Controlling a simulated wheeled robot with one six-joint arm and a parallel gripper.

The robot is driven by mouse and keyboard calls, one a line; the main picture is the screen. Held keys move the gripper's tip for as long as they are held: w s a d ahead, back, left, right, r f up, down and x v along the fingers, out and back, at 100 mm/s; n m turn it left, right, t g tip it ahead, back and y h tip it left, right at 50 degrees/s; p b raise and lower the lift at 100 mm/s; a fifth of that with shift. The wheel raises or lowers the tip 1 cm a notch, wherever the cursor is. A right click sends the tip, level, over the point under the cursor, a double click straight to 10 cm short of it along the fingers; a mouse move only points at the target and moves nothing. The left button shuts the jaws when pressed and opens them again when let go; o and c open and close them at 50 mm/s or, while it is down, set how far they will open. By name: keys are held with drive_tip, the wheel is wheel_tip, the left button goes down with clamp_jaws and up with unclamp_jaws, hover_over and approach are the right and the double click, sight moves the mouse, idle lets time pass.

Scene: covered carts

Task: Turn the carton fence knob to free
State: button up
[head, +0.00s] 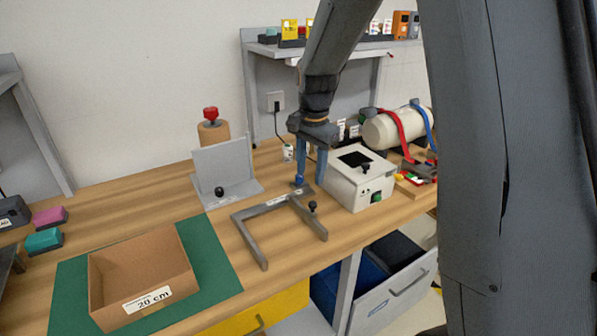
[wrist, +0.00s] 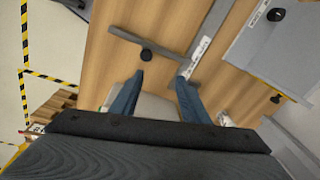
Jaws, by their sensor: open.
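A grey U-shaped metal frame (head: 262,206) lies on the bench right of the open carton (head: 178,262); I take it for the carton fence. The black knob also shows in the wrist view (wrist: 146,55).
A grey upright plate (head: 222,166) with a black knob (head: 219,191) stands behind left. A white box (head: 357,185) is close right of my gripper. A cream cylinder (head: 388,131) with red and blue straps lies farther right. Wood left of the frame is clear.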

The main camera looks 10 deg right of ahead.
sight(299, 179)
drive_tip(key=w+m, duration=0.3)
drive_tip(key=w, duration=0.1)
drive_tip(key=w+f+m, duration=0.1)
drive_tip(key=w+m, duration=0.2)
drive_tip(key=w, duration=0.2)
drive_tip(key=w+m+g, duration=0.1)
drive_tip(key=w+m, duration=0.3)
drive_tip(key=shift+w+f, duration=0.35)
drive_tip(key=shift+f, duration=0.05)
drive_tip(key=shift+w+f, duration=0.1)
drive_tip(key=shift+f, duration=0.05)
drive_tip(key=shift+f+p, duration=1.45)
drive_tip(key=shift+f, duration=2.25)
drive_tip(key=shift+c, duration=0.3)
clamp_jaws()
